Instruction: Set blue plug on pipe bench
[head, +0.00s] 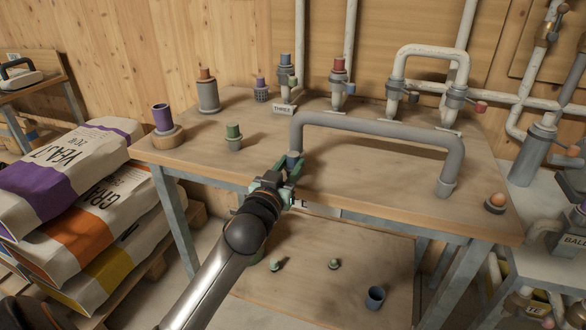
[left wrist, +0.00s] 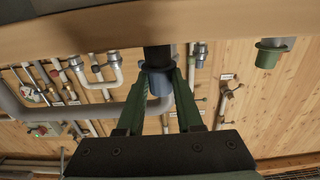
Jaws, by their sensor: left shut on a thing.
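My left gripper (head: 291,166) is at the front edge of the wooden pipe bench (head: 380,195), near the left end of the grey bent pipe. It is shut on the blue plug (head: 294,157), mostly hidden by the fingers. In the left wrist view, which looks upside down, the plug (left wrist: 158,83) shows blue-grey between the green fingers (left wrist: 158,85), joined to a dark round part over the bench edge (left wrist: 80,28). I cannot tell whether it touches the bench. My right gripper is not in view.
The grey bent pipe (head: 380,126) spans the bench. A green plug (head: 233,136), a purple cup (head: 162,118) and a brown-topped fitting (head: 207,92) stand left. Valves (head: 338,85) line the back. A dark blue cup (head: 375,297) stands on the lower shelf. Feed sacks (head: 100,200) lie left.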

